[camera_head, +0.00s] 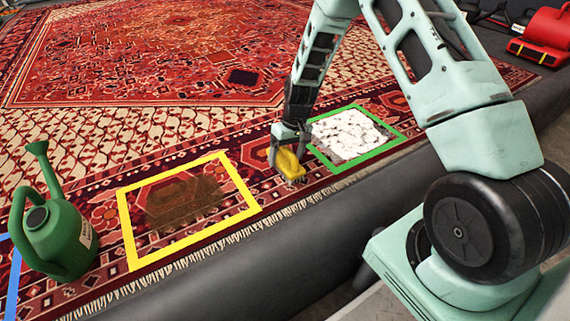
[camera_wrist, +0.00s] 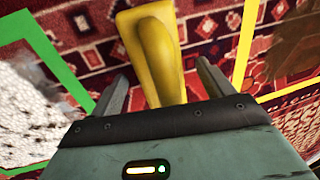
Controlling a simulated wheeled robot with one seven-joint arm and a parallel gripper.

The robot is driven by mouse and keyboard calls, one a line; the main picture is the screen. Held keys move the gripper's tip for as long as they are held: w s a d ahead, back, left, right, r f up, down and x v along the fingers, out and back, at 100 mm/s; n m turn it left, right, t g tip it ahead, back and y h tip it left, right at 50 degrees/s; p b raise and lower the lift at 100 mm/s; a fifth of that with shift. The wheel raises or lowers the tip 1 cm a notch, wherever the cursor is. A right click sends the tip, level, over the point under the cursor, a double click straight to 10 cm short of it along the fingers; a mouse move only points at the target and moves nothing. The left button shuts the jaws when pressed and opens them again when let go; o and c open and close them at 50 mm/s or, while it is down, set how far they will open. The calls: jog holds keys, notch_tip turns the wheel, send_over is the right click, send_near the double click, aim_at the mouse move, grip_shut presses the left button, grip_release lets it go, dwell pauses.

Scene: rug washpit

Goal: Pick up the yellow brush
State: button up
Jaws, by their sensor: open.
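The yellow brush (camera_head: 289,162) stands on the patterned rug, between the yellow square outline and the green one. In the wrist view the brush (camera_wrist: 152,45) rises between the two fingers, its handle toward the camera. My gripper (camera_head: 287,157) is down around the brush, one finger on each side. In the wrist view the fingers of my gripper (camera_wrist: 160,85) are apart, with gaps visible between them and the handle. The brush's lower part is partly hidden by my gripper in the head view.
A yellow outline (camera_head: 131,243) frames a brown stain at left. A green outline (camera_head: 366,154) frames white foam at right. A green watering can (camera_head: 58,238) stands at far left. A dark raised edge (camera_head: 230,277) runs along the rug's fringe. A red machine (camera_head: 546,33) sits at upper right.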

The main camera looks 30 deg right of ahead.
jog(key=c, duration=1.1)
notch_tip(320, 180, up, 10)
jog(key=p, duration=0.4)
jog(key=shift+p, duration=0.35)
jog(key=shift+c, duration=0.3)
